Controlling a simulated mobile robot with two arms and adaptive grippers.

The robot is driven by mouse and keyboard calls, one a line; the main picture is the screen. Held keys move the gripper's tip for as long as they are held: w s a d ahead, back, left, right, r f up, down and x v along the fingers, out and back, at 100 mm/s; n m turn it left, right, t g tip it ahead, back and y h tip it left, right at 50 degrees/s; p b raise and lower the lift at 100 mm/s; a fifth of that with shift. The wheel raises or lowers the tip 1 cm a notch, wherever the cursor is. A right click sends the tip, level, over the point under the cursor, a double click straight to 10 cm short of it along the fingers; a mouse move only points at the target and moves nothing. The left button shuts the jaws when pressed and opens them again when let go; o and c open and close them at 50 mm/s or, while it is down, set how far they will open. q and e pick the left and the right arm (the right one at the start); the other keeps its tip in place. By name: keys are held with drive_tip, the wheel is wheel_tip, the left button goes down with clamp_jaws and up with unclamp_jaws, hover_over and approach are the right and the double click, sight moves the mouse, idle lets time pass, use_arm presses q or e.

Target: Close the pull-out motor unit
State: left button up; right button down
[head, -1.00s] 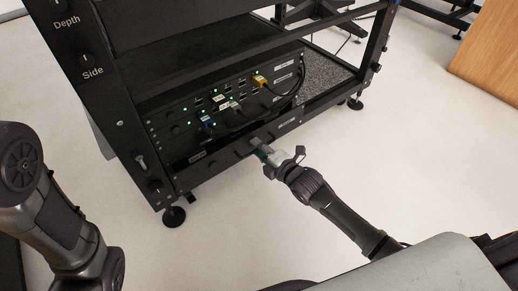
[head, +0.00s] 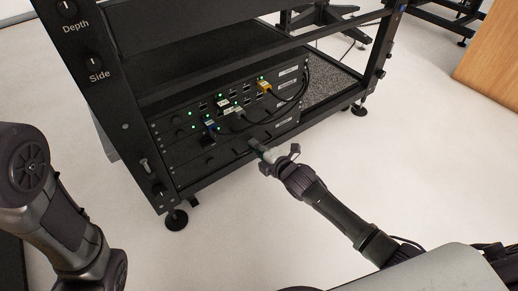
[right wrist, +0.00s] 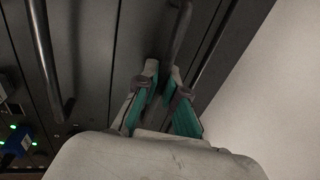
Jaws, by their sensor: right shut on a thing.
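The pull-out motor unit (head: 225,157) is the low black drawer front in the rack, under the panels with cables. In the head view its front appears roughly in line with the panels above; any small gap is too dark to tell.
The black rack (head: 130,130) has panels above with green lights, a blue plug (head: 211,126) and a yellow plug (head: 264,87). A second bar handle (right wrist: 45,60) shows in the wrist view. A rack foot (head: 176,220) stands below. The floor in front is clear.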

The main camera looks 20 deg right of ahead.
drive_tip(key=c, duration=1.2)
unclamp_jaws()
drive_tip(key=shift+w+a, duration=0.15)
drive_tip(key=shift+w, duration=0.1)
drive_tip(key=shift+c, duration=0.2)
drive_tip(key=v, duration=1.2)
